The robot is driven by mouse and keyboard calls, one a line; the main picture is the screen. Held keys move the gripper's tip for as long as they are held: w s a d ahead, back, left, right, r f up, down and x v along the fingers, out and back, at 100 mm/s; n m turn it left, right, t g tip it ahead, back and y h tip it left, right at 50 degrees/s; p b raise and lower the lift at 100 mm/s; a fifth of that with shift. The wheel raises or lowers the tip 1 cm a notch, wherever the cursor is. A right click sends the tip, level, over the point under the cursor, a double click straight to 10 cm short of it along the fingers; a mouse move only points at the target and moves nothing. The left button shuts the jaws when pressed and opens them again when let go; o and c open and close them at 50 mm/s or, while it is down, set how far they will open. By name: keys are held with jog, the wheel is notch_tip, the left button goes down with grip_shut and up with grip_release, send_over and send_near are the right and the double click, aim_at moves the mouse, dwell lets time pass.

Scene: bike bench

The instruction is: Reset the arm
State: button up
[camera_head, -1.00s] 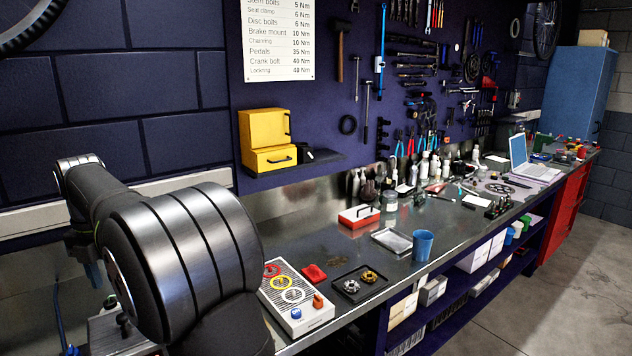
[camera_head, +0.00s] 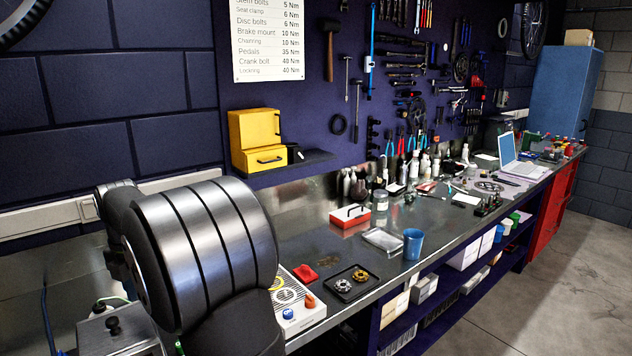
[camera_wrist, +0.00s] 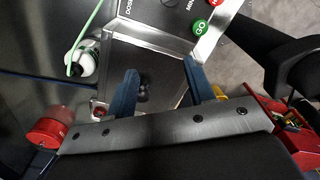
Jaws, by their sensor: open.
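My gripper (camera_wrist: 158,75) shows in the wrist view with its two blue fingers apart and nothing between them. Below the fingers is a metal box (camera_wrist: 150,35) with a green GO button (camera_wrist: 199,27) and a red button beside it. A dark knob lies in view between the fingers. In the head view my dark arm fills the lower left and hides my gripper. A metal box with a black knob (camera_head: 113,325) stands at the lower left edge there.
A white bottle (camera_wrist: 84,57) with a green tube and a red container (camera_wrist: 48,130) lie left of the fingers. The bench front is partly clear.

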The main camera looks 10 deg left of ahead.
jog(key=w+d+f+m, duration=0.1)
jog(key=w+d+m, duration=0.4)
jog(key=d, duration=0.4)
jog(key=shift+w+d, duration=0.2)
jog(key=shift+d, duration=0.15)
jog(key=n, duration=0.8)
send_near(111, 319)
jog(key=f, duration=0.5)
jog(key=shift+w+d+f, duration=0.15)
jog(key=shift+w+d, duration=0.25)
jog(key=shift+s+a+f, duration=0.2)
jog(key=shift+f, duration=0.2)
jog(key=shift+s+a+f, duration=0.2)
jog(key=shift+f, duration=0.9)
